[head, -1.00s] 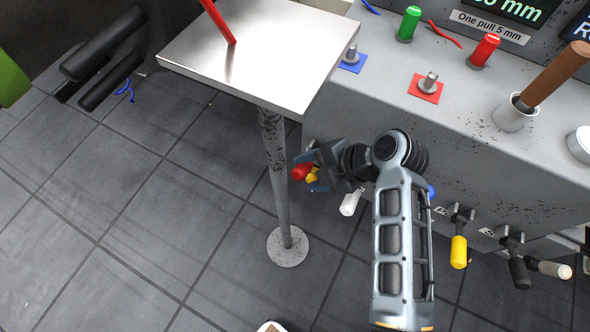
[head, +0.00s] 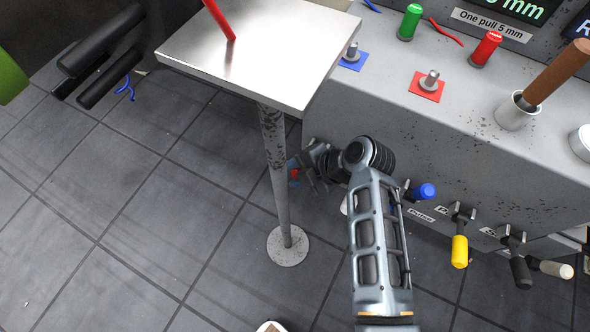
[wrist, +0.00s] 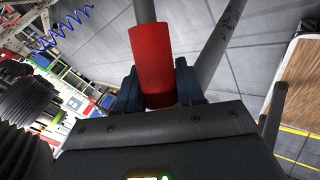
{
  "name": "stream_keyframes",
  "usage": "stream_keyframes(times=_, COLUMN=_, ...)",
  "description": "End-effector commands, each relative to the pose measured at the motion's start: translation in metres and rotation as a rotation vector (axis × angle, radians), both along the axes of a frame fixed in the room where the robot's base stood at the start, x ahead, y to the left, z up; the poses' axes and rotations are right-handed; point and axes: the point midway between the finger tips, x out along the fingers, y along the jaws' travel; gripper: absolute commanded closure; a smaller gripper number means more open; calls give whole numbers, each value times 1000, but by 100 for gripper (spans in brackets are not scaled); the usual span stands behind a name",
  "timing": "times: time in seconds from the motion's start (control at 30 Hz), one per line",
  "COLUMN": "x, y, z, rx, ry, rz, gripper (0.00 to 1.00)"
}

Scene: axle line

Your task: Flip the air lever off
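A red lever handle (wrist: 156,58) stands between my gripper's two fingers in the wrist view. The fingers meet it on both sides, so my gripper (wrist: 160,88) appears shut on it. In the head view, my gripper (head: 296,168) is low at the cabinet's left end, just behind the table post, and a small bit of red shows at its fingers. The lever's base and any label are hidden there, so I cannot read whether this is the air lever.
A blue lever (head: 424,191), yellow lever (head: 459,251) and black lever (head: 520,272) line the cabinet front (head: 450,150) to the right. The metal table (head: 262,62) and its post (head: 275,170) stand close to my gripper. The floor in front is clear.

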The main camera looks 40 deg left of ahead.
Motion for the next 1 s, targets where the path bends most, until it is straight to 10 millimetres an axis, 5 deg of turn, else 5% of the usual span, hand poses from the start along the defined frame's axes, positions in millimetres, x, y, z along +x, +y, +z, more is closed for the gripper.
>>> stream_keyframes(times=0.37, x=0, y=0, z=0, rx=0, ry=0, rz=0, gripper=99)
stream_keyframes(times=0.67, x=2, y=0, z=0, rx=-2, ry=10, rz=-1, gripper=100)
stream_keyframes(times=1.0, x=18, y=4, z=18, rx=-50, ry=212, rz=-1, gripper=100)
